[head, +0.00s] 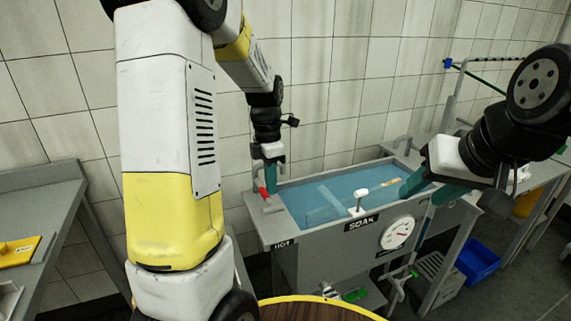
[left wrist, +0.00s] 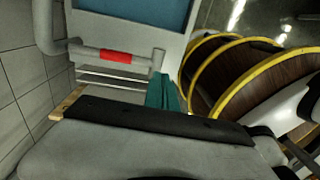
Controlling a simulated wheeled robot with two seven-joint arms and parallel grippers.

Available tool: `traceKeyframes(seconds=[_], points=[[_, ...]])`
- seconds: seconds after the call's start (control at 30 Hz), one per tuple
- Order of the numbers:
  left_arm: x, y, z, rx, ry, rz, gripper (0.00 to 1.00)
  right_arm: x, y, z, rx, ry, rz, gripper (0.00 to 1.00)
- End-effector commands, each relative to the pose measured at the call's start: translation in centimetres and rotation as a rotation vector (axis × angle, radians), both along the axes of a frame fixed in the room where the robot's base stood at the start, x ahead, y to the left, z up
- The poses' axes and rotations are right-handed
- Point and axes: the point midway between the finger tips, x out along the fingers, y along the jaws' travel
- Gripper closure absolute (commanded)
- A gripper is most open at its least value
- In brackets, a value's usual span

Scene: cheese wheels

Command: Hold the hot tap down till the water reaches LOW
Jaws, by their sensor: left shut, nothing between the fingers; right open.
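The hot tap has a lever with a red band (head: 264,193) at the left corner of the sink (head: 308,250), above the HOT label; the lever also shows in the left wrist view (left wrist: 116,56). Blue water (head: 335,195) lies in the sink. A round white gauge (head: 397,233) is on the sink's front; its marks are too small to read. My left gripper (head: 272,182), with teal fingers, is shut and empty close beside the tap lever. I cannot tell whether they touch. My right gripper (head: 417,203) is open and empty over the sink's right front, near the gauge.
A white T-shaped handle (head: 360,197) stands at the sink's front edge by the SOAK label. A grey bench (head: 52,212) with a yellow item (head: 18,250) is on the left. A yellow-rimmed brown round top (head: 315,310) is in front. A blue crate (head: 478,260) is below right.

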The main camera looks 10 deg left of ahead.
Motion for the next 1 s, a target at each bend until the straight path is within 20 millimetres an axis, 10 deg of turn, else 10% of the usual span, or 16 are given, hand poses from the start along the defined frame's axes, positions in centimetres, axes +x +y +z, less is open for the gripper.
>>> traceKeyframes(seconds=[0.3,0.77,1.0], points=[[-0.2,-0.3,4.6,-0.001,-0.003,-0.002,1.00,0.0,0.0,0.0,0.001,0.000,-0.001,0.55],[-0.3,-0.3,5.3,-0.003,-0.007,-0.013,1.00,0.0,0.0,0.0,0.001,0.000,-0.001,0.55],[-3.2,-0.7,8.6,-0.049,-0.147,-0.383,1.00,0.0,0.0,0.0,0.001,0.000,-0.001,0.55]])
